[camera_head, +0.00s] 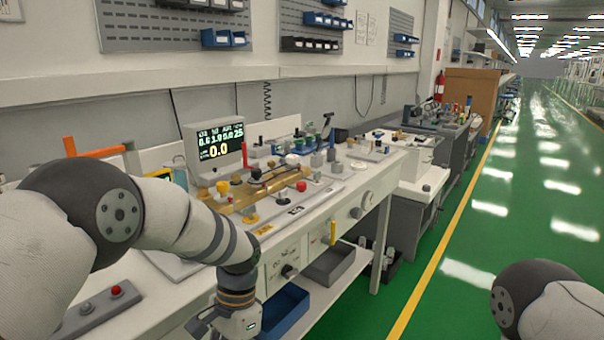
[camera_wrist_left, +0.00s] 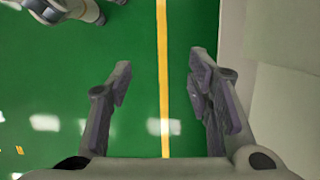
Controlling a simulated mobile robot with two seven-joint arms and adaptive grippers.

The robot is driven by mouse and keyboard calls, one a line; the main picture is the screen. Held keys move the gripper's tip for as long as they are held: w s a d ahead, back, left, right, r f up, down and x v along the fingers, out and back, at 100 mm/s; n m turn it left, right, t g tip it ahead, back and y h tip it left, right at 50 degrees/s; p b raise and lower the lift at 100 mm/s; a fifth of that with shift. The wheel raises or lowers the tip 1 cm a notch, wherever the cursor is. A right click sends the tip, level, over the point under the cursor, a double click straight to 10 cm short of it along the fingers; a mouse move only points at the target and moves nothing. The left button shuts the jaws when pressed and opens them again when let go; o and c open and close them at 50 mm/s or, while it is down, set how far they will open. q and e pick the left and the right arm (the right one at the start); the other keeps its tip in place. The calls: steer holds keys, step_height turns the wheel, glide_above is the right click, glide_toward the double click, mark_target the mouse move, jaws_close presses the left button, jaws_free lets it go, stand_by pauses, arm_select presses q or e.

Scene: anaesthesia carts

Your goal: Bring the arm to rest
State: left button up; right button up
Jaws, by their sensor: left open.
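My left arm (camera_head: 165,215) comes in from the left of the head view and bends down at the front edge of the workbench. My left gripper (camera_wrist_left: 160,85) is open and empty in the left wrist view, its two fingers apart over the green floor and yellow line. In the head view only the wrist end (camera_head: 238,310) shows at the bottom edge, and the fingers are not clear there. Part of my right arm (camera_head: 545,300) shows at the lower right of the head view; its gripper is out of view.
The white workbench (camera_head: 345,205) carries a monitor (camera_head: 218,150) and small fittings. A blue bin (camera_head: 285,312) and a grey bin (camera_head: 336,264) sit below its top. A control box with a red button (camera_head: 115,291) lies at lower left. Green floor (camera_head: 500,240) is clear on the right.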

arm_select(q)
steer(key=s+a+f+n+h, duration=0.1)
steer(key=s+a+f+n, duration=0.1)
steer(key=s+f, duration=0.6)
steer(key=s+a+f+n+h, duration=0.1)
steer(key=s+a+f+n, duration=0.1)
steer(key=s+f, duration=0.7)
steer(key=s+a+r+n, duration=0.2)
steer(key=s+a, duration=0.1)
steer(key=s, duration=0.7)
steer(key=s+a+r+n, duration=0.2)
steer(key=s+a, duration=0.1)
steer(key=s, duration=0.7)
steer(key=shift+s+r+n+t+y, duration=0.25)
steer(key=shift+r+n+t+y, duration=0.05)
steer(key=shift+r+t+y, duration=0.1)
